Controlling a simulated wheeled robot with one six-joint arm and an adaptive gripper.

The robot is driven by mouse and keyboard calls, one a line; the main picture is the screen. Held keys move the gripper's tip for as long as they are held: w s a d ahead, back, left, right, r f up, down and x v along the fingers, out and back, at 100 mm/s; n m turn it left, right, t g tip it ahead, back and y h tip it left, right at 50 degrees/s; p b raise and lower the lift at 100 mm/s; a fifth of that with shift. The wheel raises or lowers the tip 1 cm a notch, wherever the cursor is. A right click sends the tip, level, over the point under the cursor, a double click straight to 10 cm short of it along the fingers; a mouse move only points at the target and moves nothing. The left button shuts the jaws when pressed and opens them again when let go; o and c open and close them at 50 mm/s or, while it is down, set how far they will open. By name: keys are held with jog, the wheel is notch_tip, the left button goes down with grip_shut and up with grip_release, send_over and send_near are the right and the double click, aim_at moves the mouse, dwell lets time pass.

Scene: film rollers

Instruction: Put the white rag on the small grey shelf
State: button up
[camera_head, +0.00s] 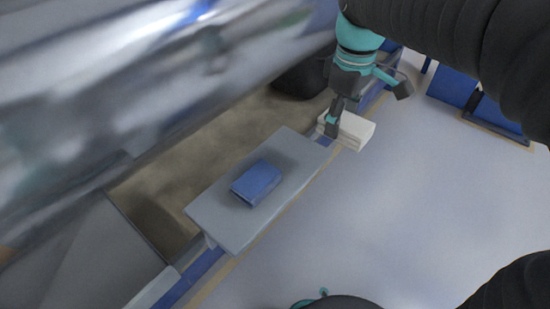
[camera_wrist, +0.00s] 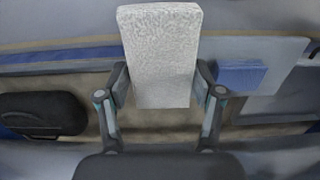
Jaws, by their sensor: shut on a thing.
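The white rag (camera_head: 354,131) is a folded, block-like cloth. My gripper (camera_head: 335,122) is shut on it, near the far right end of the small grey shelf (camera_head: 222,220). In the wrist view the rag (camera_wrist: 160,50) stands out between the two fingers of my gripper (camera_wrist: 160,92), with its textured white face showing. The grey shelf (camera_wrist: 275,92) is at the right there. A folded blue cloth (camera_head: 257,182) lies on the middle of the shelf, and it also shows in the wrist view (camera_wrist: 241,73).
A large shiny metal roller (camera_head: 130,80) fills the upper left of the head view. A wide pale surface (camera_head: 400,210) lies to the right of the shelf. Bare shelf top shows on both sides of the blue cloth. A dark rounded object (camera_wrist: 42,113) is at the left in the wrist view.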

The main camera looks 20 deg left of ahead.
jog(key=b, duration=0.1)
send_over(285, 153)
notch_tip(285, 153, down, 7)
jog(key=shift+r, duration=0.1)
jog(key=shift+f+b, duration=0.65)
jog(key=shift+f, duration=1.35)
jog(key=o, duration=1.1)
jog(key=shift+r, duration=0.1)
notch_tip(285, 153, up, 12)
jog(key=p, duration=0.2)
jog(key=shift+p, duration=0.3)
